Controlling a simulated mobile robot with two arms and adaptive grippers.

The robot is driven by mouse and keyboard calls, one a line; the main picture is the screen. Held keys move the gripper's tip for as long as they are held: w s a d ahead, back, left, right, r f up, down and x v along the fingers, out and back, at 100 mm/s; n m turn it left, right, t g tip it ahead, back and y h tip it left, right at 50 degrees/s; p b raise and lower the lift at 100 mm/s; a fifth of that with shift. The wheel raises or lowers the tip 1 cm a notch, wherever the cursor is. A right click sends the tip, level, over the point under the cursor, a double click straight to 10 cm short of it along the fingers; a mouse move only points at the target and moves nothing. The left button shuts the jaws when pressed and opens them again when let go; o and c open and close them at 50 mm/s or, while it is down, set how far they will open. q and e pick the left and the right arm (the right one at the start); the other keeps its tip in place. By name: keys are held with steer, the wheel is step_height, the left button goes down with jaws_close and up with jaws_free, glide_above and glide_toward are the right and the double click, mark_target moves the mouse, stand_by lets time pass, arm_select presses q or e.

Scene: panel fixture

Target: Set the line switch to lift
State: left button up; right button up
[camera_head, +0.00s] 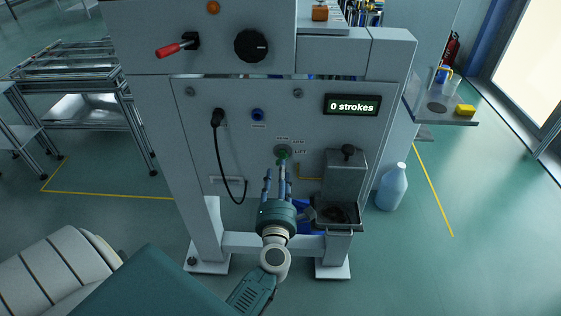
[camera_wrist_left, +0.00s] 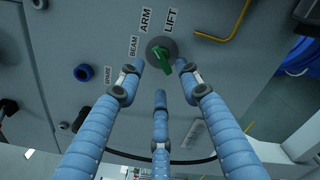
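The line switch (camera_head: 282,152) is a small green knob on the grey panel, with a LIFT label to its right in the head view. In the left wrist view the green knob (camera_wrist_left: 161,58) sits on a round grey base, with BEAM, ARM and LIFT labels around it. I cannot tell which label it points at. My left gripper (camera_head: 278,170) is just in front of and below the switch in the head view. Its blue fingers are spread and empty; in the left wrist view the fingertips (camera_wrist_left: 160,76) surround the knob with visible gaps. My right gripper is out of view.
A display reading "0 strokes" (camera_head: 352,105) is at the upper right. A black plug (camera_head: 217,118) with a hanging cable is left of the switch. A metal hopper (camera_head: 344,180) stands close right of my gripper. A red lever (camera_head: 172,49) and black dial (camera_head: 251,45) are above.

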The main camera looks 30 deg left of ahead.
mark_target(282, 157)
arm_select(q)
steer(key=x, duration=0.5)
steer(key=shift+w, duration=0.1)
jaws_close()
